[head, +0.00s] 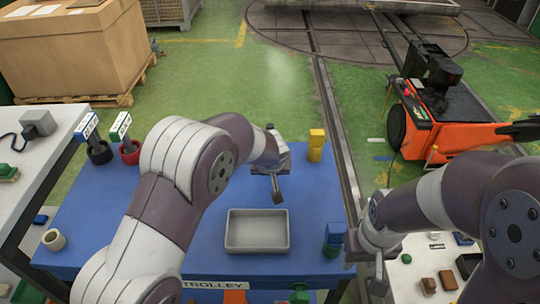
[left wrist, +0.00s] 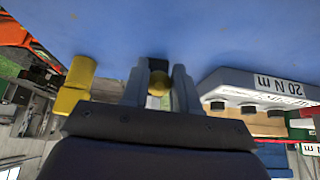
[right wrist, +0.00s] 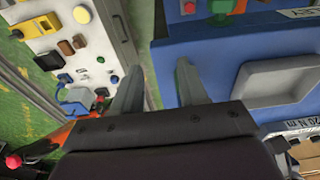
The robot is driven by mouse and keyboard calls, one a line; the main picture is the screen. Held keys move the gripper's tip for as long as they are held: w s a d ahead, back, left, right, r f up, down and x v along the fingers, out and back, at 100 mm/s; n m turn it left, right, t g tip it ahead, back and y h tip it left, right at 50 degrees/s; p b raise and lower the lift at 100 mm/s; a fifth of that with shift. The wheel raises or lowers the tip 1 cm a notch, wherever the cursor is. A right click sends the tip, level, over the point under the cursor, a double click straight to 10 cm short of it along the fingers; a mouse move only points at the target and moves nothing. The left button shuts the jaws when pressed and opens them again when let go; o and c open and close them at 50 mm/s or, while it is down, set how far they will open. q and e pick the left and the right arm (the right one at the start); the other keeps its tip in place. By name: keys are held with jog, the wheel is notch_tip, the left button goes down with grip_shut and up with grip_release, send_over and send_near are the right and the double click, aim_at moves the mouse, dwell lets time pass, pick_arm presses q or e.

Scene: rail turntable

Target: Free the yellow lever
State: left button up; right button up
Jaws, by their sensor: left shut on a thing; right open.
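My left gripper (head: 276,190) points down over the blue trolley top, behind the grey tray. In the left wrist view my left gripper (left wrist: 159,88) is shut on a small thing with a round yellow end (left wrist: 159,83). Its lower part is hidden by the gripper, and I cannot tell whether it is the yellow lever. My right gripper (head: 378,262) is open and empty at the trolley's right edge, over the gap beside the white bench. It also shows in the right wrist view (right wrist: 158,90). A yellow block (head: 316,145) stands at the trolley's back right, apart from both grippers.
The grey tray (head: 257,231) is empty. An orange machine (head: 440,125) stands on the floor. The blue top (head: 225,185) is partly clear.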

pick_arm(q)
jog(key=shift+f, duration=0.1)
jog(key=shift+s+f+b, duration=0.45)
jog(key=shift+f+b, duration=0.3)
jog(key=shift+b, duration=0.55)
jog(key=shift+s+f+b, duration=0.2)
jog(key=shift+f+b, duration=0.6)
jog(key=shift+b, duration=0.35)
jog(key=shift+r, duration=0.1)
jog(key=o, duration=0.7)
jog(key=shift+o, duration=0.2)
